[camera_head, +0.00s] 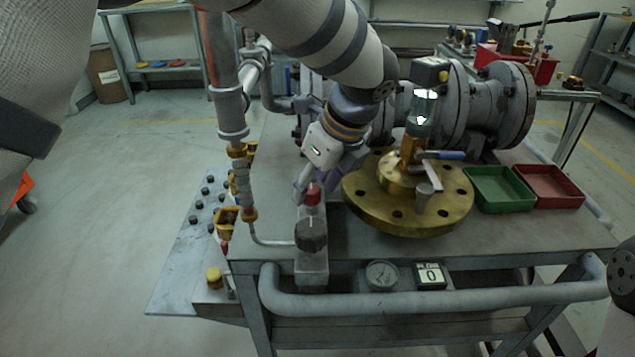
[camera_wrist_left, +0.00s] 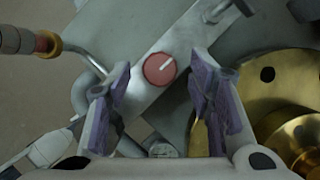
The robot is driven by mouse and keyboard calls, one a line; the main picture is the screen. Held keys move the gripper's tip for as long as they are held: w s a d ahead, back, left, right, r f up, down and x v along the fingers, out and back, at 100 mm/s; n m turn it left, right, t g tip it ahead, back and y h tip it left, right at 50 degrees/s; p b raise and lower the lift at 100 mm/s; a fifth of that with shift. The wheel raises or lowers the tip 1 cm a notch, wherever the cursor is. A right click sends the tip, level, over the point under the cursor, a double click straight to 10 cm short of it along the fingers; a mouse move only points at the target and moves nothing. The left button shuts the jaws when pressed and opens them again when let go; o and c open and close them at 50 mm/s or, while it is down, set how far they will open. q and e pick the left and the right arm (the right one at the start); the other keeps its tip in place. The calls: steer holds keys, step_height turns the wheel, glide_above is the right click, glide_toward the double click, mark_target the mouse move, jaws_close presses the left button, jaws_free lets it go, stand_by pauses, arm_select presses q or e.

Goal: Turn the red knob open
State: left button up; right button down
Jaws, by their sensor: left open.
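The red knob (camera_head: 313,194) sits on the upper part of a grey block at the table's front, above a dark ribbed knob (camera_head: 311,235). In the left wrist view the red knob (camera_wrist_left: 160,68) is round, with a white line pointing to the upper right. My left gripper (camera_head: 319,184) is at the red knob, coming from behind and above. In the left wrist view my left gripper (camera_wrist_left: 161,78) is open, its purple-padded fingers on either side of the knob with gaps showing. My right gripper is not in view.
A brass flange (camera_head: 450,212) with an upright fitting stands close to the right of my left gripper. A vertical pipe (camera_head: 240,185) stands to the left. A green tray (camera_head: 500,190) and a red tray (camera_head: 549,187) lie further right. A grey rail (camera_head: 440,305) runs along the table front.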

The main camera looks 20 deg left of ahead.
arm_select(q)
steer(key=shift+a+f, duration=0.25)
steer(key=shift+f, duration=0.25)
steer(key=shift+w, duration=0.1)
jaws_close()
